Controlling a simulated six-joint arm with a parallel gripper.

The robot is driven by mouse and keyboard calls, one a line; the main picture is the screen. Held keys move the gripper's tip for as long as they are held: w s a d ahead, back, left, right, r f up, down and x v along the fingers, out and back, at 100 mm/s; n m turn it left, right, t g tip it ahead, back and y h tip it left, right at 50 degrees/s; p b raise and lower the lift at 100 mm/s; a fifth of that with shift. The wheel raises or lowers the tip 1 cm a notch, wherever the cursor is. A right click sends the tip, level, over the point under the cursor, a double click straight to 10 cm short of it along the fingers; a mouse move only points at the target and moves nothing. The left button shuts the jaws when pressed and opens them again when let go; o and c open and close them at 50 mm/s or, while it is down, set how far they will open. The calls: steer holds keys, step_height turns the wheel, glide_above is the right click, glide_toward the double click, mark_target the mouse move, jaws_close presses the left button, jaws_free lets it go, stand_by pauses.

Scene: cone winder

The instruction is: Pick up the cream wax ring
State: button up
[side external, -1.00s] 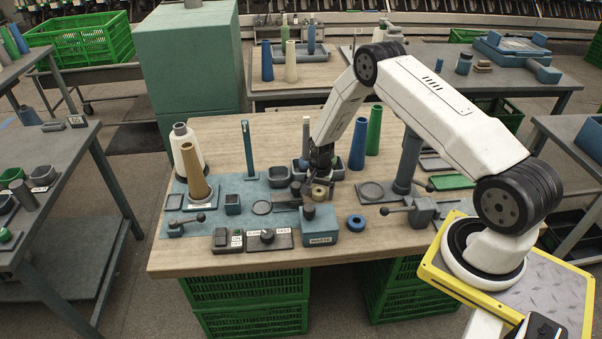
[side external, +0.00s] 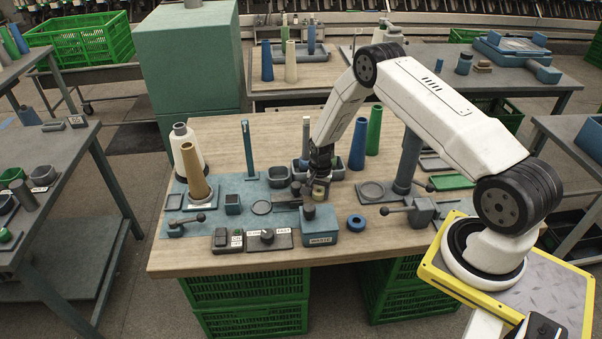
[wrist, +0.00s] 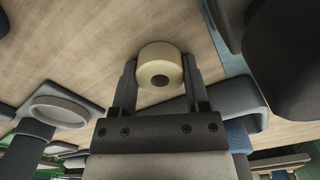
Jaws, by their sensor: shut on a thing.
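The cream wax ring (wrist: 161,58) is a short thick disc with a dark centre hole. In the wrist view it sits between the two fingers of my gripper (wrist: 160,80), which are shut on its sides. In the side view my gripper (side external: 320,186) is low over the middle of the bench, behind the blue waste box. There the ring (side external: 319,192) is small and partly hidden by the fingers. I cannot tell whether it touches the surface below.
The blue waste box (side external: 320,232) stands close in front of my gripper. A blue ring (side external: 356,222) lies to its right. Bare wood shows at the bench's front right (side external: 400,238).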

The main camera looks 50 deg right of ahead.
steer(key=shift+r, duration=0.15)
steer(key=shift+r, duration=0.75)
steer(key=s+a+r, duration=0.4)
steer(key=s+r, duration=0.7)
steer(key=s, duration=0.2)
steer(key=shift+s+a, duration=0.15)
steer(key=shift+s, duration=0.05)
steer(key=shift+r, duration=0.2)
